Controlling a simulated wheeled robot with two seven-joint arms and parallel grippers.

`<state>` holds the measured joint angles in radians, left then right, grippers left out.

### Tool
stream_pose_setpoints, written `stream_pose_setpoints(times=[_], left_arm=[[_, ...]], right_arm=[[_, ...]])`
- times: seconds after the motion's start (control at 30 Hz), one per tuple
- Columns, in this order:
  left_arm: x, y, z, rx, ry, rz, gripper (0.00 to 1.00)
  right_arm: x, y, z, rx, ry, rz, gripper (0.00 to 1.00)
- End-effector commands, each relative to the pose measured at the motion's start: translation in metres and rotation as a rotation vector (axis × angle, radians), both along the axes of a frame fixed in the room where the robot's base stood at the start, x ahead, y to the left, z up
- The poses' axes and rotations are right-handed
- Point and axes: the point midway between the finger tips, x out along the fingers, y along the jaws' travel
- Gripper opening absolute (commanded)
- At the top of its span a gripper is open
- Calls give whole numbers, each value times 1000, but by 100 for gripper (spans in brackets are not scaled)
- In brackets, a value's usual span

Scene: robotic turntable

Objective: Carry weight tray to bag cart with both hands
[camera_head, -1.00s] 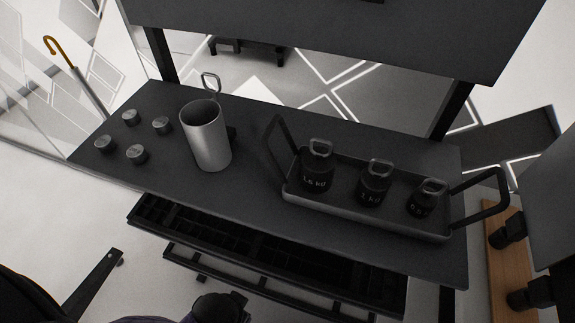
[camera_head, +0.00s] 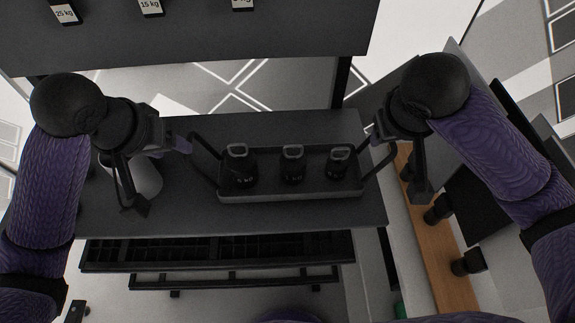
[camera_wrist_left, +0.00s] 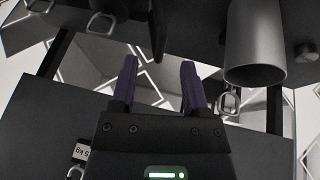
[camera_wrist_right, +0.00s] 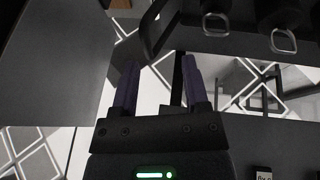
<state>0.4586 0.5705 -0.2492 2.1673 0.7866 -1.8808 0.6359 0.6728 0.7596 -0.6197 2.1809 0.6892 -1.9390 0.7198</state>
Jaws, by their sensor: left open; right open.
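The weight tray (camera_head: 235,196) is a dark shallow tray on the black table, with an upright loop handle at each end. Three dark weights with grey loop tops stand in it: a left one (camera_head: 240,170), a middle one (camera_head: 292,168) and a right one (camera_head: 338,163). My left gripper (camera_head: 182,143) is open beside the left handle (camera_head: 204,160). The left wrist view shows its spread fingers (camera_wrist_left: 158,82) with nothing between them. My right gripper (camera_head: 374,136) is open near the right handle (camera_head: 380,167). Its fingers (camera_wrist_right: 162,82) are also empty. I cannot identify the bag cart.
A grey metal cup (camera_wrist_left: 255,45) stands left of the tray, partly hidden by my left arm in the head view. A shelf (camera_head: 200,35) with labelled weights overhangs the back. A wooden board (camera_head: 430,240) with black objects lies right of the table (camera_head: 310,215).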

Motion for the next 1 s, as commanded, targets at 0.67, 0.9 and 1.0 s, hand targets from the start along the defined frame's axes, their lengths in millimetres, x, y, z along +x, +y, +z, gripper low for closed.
stream_pose_setpoints(times=[0.67,0.9,1.0], left_arm=[[19,-2,-19,-7,6,23,59],[36,-10,-58,-6,3,22,59],[40,-12,-68,-7,2,23,59]], right_arm=[[19,-19,-19,-22,-4,-58,59],[35,-27,-58,-21,-7,-56,59],[40,-29,-68,-22,-7,-54,59]])
